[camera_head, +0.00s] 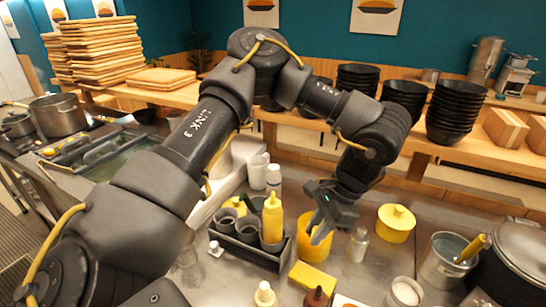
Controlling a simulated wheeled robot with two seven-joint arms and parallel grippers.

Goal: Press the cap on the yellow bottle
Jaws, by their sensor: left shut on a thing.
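The yellow bottle (272,216) stands upright in a dark caddy (247,247), with a pointed yellow tip at its top. My left gripper (321,232) points down just right of the bottle, apart from it. It is shut at the yellow container (305,243), its fingers overlapping the rim; the exact grip is partly hidden. My right gripper is out of view.
A lidded yellow pot (396,223) and a small clear shaker (359,244) stand to the right. A yellow sponge (312,277) lies in front. A steel pot (443,262) stands further right. Black bowls (453,110) are stacked on the back shelf.

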